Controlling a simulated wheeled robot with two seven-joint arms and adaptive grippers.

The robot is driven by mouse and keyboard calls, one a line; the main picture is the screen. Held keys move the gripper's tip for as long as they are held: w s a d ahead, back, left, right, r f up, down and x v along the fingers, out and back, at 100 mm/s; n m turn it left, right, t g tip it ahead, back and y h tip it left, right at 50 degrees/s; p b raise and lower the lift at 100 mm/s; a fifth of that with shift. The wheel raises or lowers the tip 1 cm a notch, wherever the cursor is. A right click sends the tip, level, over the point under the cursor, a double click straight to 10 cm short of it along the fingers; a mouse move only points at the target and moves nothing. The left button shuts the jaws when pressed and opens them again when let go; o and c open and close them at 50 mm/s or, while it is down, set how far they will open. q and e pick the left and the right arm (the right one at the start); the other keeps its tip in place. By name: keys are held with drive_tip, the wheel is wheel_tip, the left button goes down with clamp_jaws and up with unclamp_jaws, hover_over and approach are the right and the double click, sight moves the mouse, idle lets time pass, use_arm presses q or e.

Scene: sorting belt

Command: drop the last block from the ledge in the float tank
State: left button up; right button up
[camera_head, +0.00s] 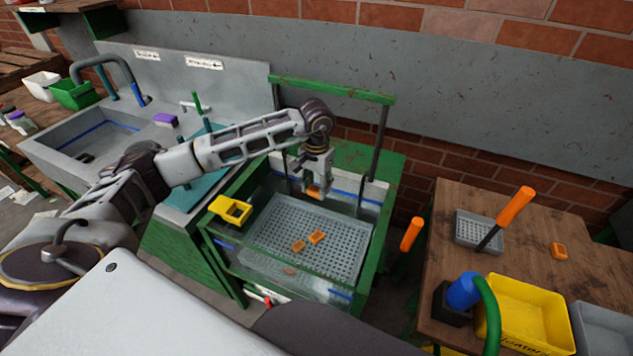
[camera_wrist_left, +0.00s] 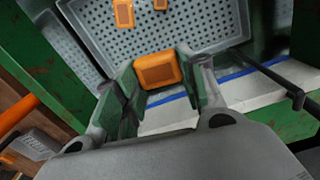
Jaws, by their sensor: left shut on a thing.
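My left gripper (camera_head: 314,188) is shut on an orange block (camera_head: 312,193), above the back part of the float tank (camera_head: 216,246). In the left wrist view, the block (camera_wrist_left: 158,70) sits between the fingers of the gripper (camera_wrist_left: 164,88). The pale ledge (camera_head: 374,194) runs along the tank's back; its bare top shows beside the gripper in the wrist view (camera_wrist_left: 250,92). Two orange blocks (camera_head: 316,236) (camera_head: 297,246) are over the grey perforated tray (camera_head: 345,262) in the tank. A fainter orange shape shows lower, through the tank's front. My right gripper is out of view.
A small yellow container (camera_head: 230,209) sits at the tank's left rim. A green frame (camera_head: 335,88) stands over the tank's back. At right, a wooden table (camera_head: 450,215) holds a grey tray (camera_head: 470,232), an orange block (camera_head: 559,251) and a yellow bin (camera_head: 530,285). A sink (camera_head: 92,140) is at left.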

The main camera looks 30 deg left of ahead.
use_arm(q)
drive_tip(key=shift+f+b, duration=0.3)
drive_tip(key=shift+f, duration=1.25)
drive_tip(key=shift+f+b, duration=0.5)
drive_tip(key=shift+f, duration=0.8)
drive_tip(key=o, duration=0.9)
drive_tip(key=shift+r, duration=0.6)
wheel_tip(320, 180, up, 11)
drive_tip(key=shift+f, duration=0.1)
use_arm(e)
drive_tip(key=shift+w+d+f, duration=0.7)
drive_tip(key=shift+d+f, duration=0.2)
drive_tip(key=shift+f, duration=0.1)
